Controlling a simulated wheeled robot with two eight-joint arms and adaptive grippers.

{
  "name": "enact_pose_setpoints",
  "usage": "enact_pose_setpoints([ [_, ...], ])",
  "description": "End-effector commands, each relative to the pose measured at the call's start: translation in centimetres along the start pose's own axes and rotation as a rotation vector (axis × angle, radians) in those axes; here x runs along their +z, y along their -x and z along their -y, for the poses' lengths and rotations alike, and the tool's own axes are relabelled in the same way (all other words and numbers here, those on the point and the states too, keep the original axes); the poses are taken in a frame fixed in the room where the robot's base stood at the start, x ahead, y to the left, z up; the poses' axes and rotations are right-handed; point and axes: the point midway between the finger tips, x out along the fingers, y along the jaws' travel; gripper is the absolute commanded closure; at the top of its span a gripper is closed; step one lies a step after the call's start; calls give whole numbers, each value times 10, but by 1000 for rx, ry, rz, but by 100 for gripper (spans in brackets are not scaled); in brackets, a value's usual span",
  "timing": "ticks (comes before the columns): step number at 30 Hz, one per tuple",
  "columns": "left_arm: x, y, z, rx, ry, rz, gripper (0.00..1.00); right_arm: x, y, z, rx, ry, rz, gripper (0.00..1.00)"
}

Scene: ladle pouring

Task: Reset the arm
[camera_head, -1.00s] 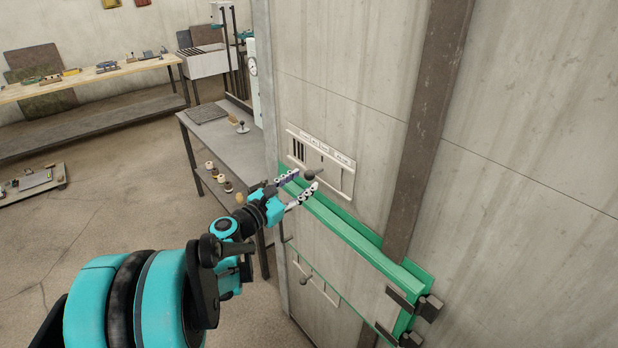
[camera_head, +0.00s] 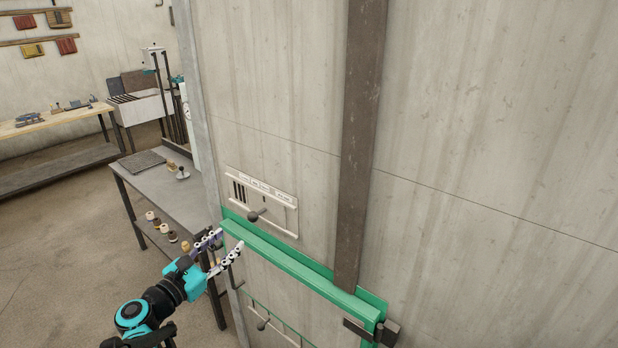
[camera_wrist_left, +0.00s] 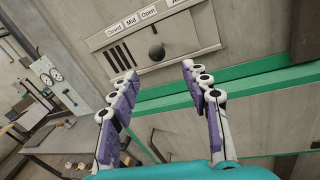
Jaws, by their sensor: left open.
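My left gripper (camera_head: 222,247) is open and empty, in front of the wall at the left end of the green rail (camera_head: 300,268). In the left wrist view its two fingers (camera_wrist_left: 163,88) are spread apart, with nothing between them. Beyond the fingertips is a pale panel (camera_head: 284,217) with a dark round lever knob (camera_head: 254,216). The knob also shows in the left wrist view (camera_wrist_left: 156,52), below labels reading Closed, Mid and Open. The fingers look apart from the knob. My right gripper is not in view.
A second dark knob (camera_head: 262,325) is on the wall below the green rail. A grey metal table (camera_head: 178,190) with small items stands left of the wall. A brown vertical beam (camera_head: 358,140) meets the rail. Open floor (camera_head: 60,260) lies at the left.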

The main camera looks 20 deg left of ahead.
Motion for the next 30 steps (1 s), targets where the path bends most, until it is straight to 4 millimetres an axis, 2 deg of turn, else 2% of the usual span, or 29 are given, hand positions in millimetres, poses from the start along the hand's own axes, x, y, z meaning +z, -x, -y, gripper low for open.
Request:
enact_pose_setpoints([
  [2,-1,-1,4,-8,-14,-7,53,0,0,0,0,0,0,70],
  [4,-4,-5,18,-38,-73,-36,53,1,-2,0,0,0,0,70],
  [5,-7,-8,29,-61,-119,-57,53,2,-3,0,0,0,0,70],
  [7,-17,-14,64,-143,-281,-124,53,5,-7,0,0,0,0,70],
  [10,-41,-11,133,-336,-653,-232,53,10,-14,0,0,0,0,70],
  [12,-60,2,178,-501,-965,-283,53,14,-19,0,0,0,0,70],
  [15,-86,31,223,-743,-1419,-303,53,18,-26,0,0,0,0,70],
  [16,-92,41,232,-814,-1552,-299,53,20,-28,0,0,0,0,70],
  [18,-105,63,246,-968,-1839,-271,53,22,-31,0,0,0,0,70],
  [21,-117,88,254,-1146,-2175,-213,53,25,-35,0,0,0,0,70],
  [24,-122,102,254,-1264,-2401,-161,53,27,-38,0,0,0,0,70],
  [27,-123,109,252,-1324,-2518,-132,53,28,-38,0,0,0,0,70],
  [30,-123,111,250,-1343,-2553,-124,53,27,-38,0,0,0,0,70],
])
